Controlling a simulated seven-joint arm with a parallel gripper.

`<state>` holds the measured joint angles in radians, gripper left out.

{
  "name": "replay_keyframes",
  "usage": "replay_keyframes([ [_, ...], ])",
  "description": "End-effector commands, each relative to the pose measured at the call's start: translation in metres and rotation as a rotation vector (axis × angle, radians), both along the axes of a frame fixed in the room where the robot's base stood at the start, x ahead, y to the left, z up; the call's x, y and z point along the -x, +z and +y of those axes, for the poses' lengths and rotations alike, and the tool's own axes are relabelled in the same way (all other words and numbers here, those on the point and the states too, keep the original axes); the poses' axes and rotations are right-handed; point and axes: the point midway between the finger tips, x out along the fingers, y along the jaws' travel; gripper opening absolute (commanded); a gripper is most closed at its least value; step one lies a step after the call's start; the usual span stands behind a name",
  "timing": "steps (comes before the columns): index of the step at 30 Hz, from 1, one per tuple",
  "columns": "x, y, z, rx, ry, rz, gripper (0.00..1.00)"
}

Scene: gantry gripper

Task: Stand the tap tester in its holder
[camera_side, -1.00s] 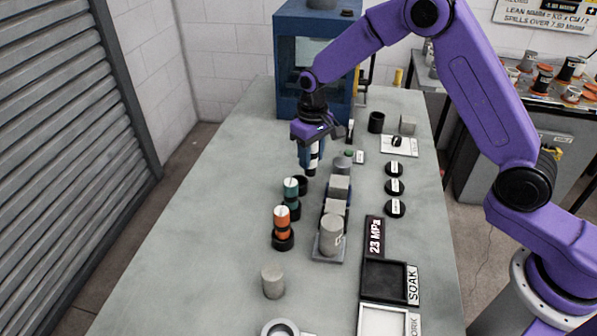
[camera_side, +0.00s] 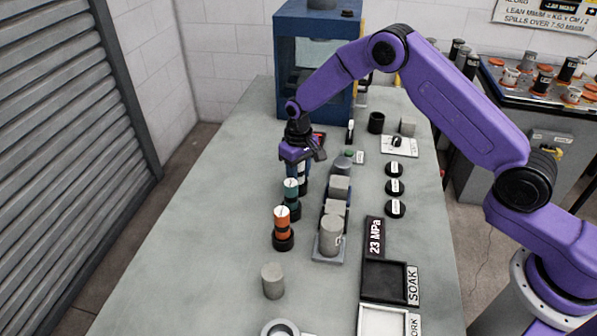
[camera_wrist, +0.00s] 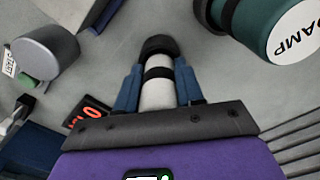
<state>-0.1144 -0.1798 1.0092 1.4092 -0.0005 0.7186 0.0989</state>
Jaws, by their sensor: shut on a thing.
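The tap tester, a white cylinder with black bands (camera_wrist: 158,94), is between the blue fingers of my gripper (camera_wrist: 159,78) in the wrist view. In the side view my gripper (camera_side: 301,170) points down just behind the teal cylinder, shut on the tester, which shows only in part. A black round holder (camera_wrist: 158,44) is at the tester's lower end in the wrist view. The tester looks upright and lined up with it. I cannot tell how deep it sits. In the side view the holder is mostly hidden.
A teal cylinder (camera_side: 291,190) stands close in front of my gripper, with an orange one (camera_side: 281,218) nearer the camera. A row of grey specimens (camera_side: 331,232) runs close on the right. A loose grey cylinder (camera_side: 273,281) stands in front. The table's left side is clear.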

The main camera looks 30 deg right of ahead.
Motion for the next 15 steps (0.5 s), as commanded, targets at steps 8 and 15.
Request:
replay_keyframes([
  [8, 0.0002, -0.0030, 0.0000, 0.000, 0.000, 0.001, 0.50],
  [15, 0.0003, -0.0029, -0.0001, 0.000, 0.000, 0.001, 0.62],
])
